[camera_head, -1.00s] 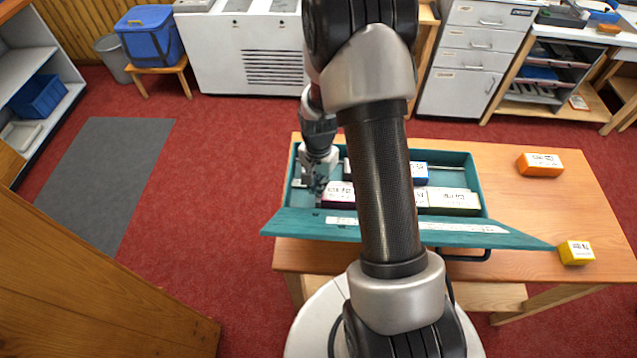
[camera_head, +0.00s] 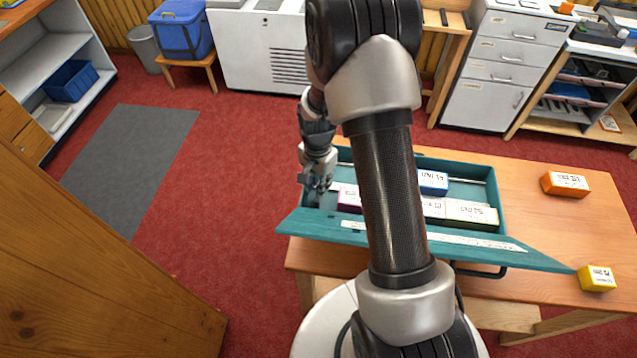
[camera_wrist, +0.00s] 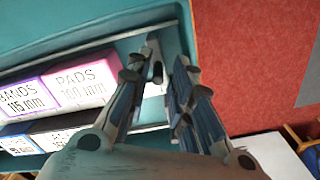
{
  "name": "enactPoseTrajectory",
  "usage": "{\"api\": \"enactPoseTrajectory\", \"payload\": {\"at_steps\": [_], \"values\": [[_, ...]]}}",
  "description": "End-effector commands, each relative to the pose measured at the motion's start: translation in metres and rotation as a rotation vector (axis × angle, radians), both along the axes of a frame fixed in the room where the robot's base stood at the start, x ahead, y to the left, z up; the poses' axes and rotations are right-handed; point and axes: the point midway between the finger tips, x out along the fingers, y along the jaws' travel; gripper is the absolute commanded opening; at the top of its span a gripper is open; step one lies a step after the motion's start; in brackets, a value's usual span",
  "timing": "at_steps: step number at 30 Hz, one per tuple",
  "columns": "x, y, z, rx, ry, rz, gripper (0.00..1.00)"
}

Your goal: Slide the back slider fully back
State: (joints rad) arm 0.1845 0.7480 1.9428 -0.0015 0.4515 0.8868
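A teal case (camera_head: 540,259) lies open on the wooden table, its near panel folded down toward me. A pale rail (camera_wrist: 95,45) runs along one inner wall in the wrist view. My gripper (camera_head: 317,190) is at the case's left end, left of the purple box (camera_head: 349,200). In the wrist view my gripper (camera_wrist: 166,52) has its fingertips apart, over the end of the case. A small dark piece (camera_wrist: 157,72) shows between the fingers; I cannot tell whether it is the slider or part of a finger. The arm hides the case's middle.
The case holds a blue box (camera_head: 433,183), a cream box (camera_head: 471,213) and a PADS box (camera_wrist: 78,83). An orange box (camera_head: 565,184) and a yellow box (camera_head: 597,278) stand on the table (camera_head: 540,215) to the right.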

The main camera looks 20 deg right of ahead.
Motion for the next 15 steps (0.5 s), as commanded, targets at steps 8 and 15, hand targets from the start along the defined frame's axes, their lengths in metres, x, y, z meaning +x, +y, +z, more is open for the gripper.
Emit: {"api": "enactPoseTrajectory", "payload": {"at_steps": [8, 15], "values": [[-0.0002, -0.0005, -0.0001, 0.0, 0.0, 0.0, 0.3], [-0.0028, -0.0052, 0.0, 0.0, 0.0, -0.002, 0.3]]}}
